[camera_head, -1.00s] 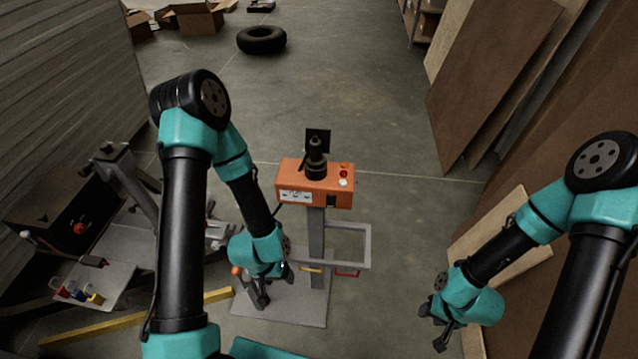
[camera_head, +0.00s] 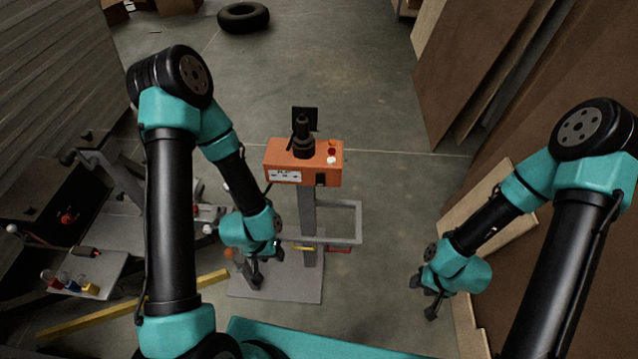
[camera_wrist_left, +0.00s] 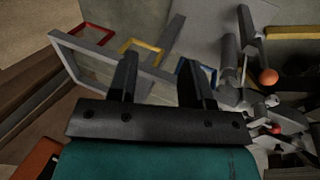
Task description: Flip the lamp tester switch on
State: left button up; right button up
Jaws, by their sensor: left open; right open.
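The lamp tester is an orange box (camera_head: 285,165) on a grey post in the middle of the head view. A black lamp stands on its top. Red, orange and white buttons are at its top right, and a small black switch (camera_head: 321,180) is on its front right. My left gripper (camera_head: 262,262) hangs low to the left of the post, below the box. In the left wrist view its two fingers (camera_wrist_left: 158,75) are apart and empty. My right gripper (camera_head: 428,300) is at the lower right, away from the tester, open and empty.
A grey frame (camera_head: 358,222) with red and yellow handles sticks out from the post. A grey base plate (camera_head: 300,288) lies below. A bench with coloured items (camera_head: 75,280) stands at left. Wooden boards (camera_head: 480,70) lean at right. A tire (camera_head: 243,17) lies at the back.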

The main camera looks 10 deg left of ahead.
pick_arm(q)
jog(key=w+r+m, duration=0.2)
jog(key=r, duration=0.1)
jog(key=w+d+r+m+t, duration=0.1)
jog(key=w+r+m, duration=0.1)
jog(key=m, duration=0.1)
jog(key=w+d+r+m+t, duration=0.1)
jog(key=w+r+m, duration=0.1)
jog(key=r, duration=0.1)
jog(key=shift+d+r, duration=0.25)
jog(key=shift+r, duration=0.1)
grip_shut()
jog(key=w+d+r+m+t, duration=0.1)
jog(key=w+d+r+m, duration=0.1)
jog(key=r+m, duration=0.3)
jog(key=w+d+r+m+t, duration=0.2)
jog(key=d+r+m, duration=0.1)
jog(key=r, duration=0.4)
jog(key=shift+r+m, duration=0.25)
jog(key=shift+m, duration=0.65)
jog(key=shift+d, duration=0.1)
